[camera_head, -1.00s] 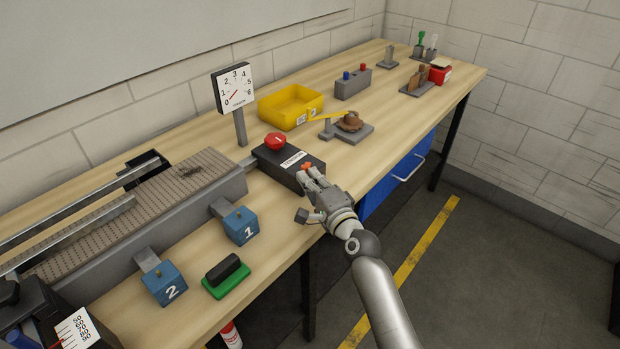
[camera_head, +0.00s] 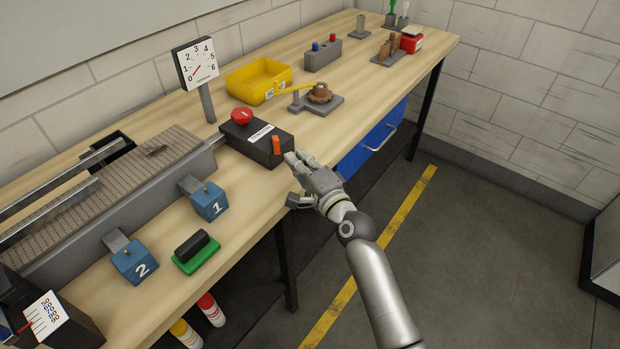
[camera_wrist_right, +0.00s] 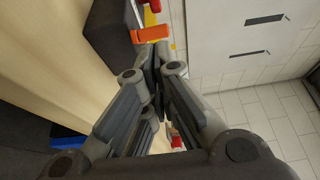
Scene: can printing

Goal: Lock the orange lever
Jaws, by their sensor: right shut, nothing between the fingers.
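A small orange lever (camera_head: 276,145) stands upright at the right end of a dark control box (camera_head: 256,149) on the bench. It also shows in the right wrist view (camera_wrist_right: 150,34), just beyond the fingertips. My right gripper (camera_head: 292,160) is shut and empty. It is just right of the lever, at the bench's front edge, and looks apart from it. In the right wrist view the fingers (camera_wrist_right: 152,60) meet close to the lever. My left gripper is not in view.
A red button (camera_head: 241,115) sits on the same box. A gauge (camera_head: 197,64) and a yellow bin (camera_head: 258,82) stand behind. A yellow-armed fixture (camera_head: 326,104) is farther right. Blue blocks (camera_head: 208,198) and a green-based stamp (camera_head: 197,254) lie left.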

